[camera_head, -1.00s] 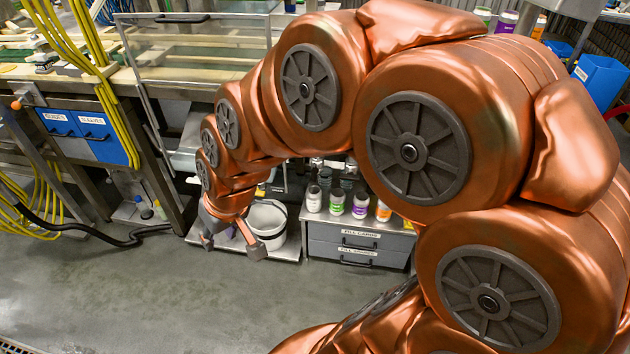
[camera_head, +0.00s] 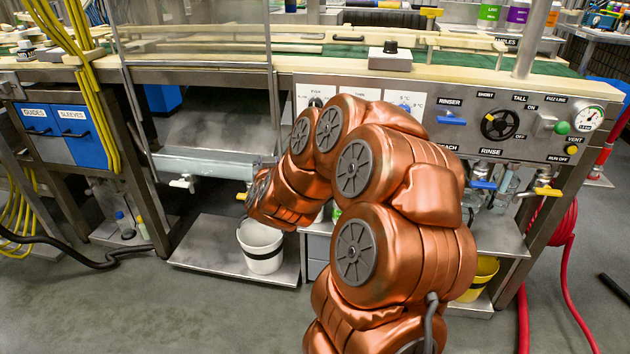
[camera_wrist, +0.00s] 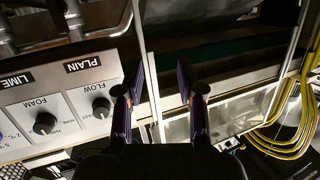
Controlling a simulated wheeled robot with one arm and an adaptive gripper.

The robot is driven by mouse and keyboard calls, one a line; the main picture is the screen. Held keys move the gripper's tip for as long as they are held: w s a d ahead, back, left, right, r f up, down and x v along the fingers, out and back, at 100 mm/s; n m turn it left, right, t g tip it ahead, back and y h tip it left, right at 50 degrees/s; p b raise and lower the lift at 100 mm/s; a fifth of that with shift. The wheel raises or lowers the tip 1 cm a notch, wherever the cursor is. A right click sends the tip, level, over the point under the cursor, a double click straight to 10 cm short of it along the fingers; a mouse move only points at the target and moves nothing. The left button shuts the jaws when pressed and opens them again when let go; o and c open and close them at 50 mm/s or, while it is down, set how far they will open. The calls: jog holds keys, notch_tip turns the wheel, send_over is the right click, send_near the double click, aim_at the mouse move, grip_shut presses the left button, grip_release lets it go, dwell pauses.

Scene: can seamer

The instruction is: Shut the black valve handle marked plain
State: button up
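In the wrist view a black label reading PLAIN (camera_wrist: 82,63) sits on the metal front at upper left, above the black FLOW knob (camera_wrist: 101,107). A metal pipe fitting (camera_wrist: 74,18) stands above that label. I cannot make out a black valve handle there. My gripper (camera_wrist: 161,82) is open, with nothing between its two dark purple fingers; the label is left of the left finger. In the head view my copper arm bends left in front of the bench, and its fingers are hidden.
A LIME label (camera_wrist: 17,78) and the FOAM knob (camera_wrist: 44,123) lie further left. A white bucket (camera_head: 261,250) stands on the low shelf under my arm. Yellow hoses (camera_head: 92,90) hang at left.

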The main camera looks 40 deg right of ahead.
jog(key=s+d+f+m+g+h+b, duration=0.25)
jog(key=s+d+f+h+b, duration=0.3)
jog(key=d, duration=0.45)
jog(key=shift+m, duration=0.25)
jog(key=shift+p+x, duration=1.6)
jog(key=shift+x, duration=2.5)
jog(key=shift+f, duration=0.1)
jog(key=shift+c, duration=0.2)
grip_shut()
